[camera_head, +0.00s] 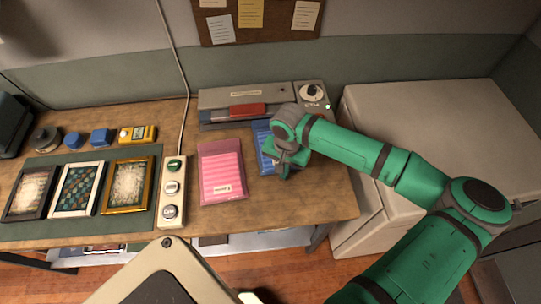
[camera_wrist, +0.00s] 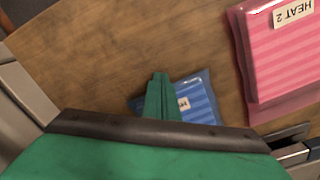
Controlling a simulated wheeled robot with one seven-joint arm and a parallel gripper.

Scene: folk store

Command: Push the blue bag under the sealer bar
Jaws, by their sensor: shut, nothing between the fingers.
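The blue bag (camera_head: 263,148) lies flat on the wooden table, its far end close to the front of the sealer. I cannot tell whether that end reaches under the bar. The sealer (camera_head: 240,97) is a long grey machine at the table's back, with a red piece (camera_head: 247,110) on it and a dial box (camera_head: 312,94) at its right. My gripper (camera_head: 284,169) is shut and empty at the bag's near right part, hiding some of it. In the wrist view the shut fingers (camera_wrist: 160,80) overlap the striped blue bag (camera_wrist: 203,97); contact is unclear.
A pale cabinet (camera_head: 430,130) stands right. Bare table lies in front.

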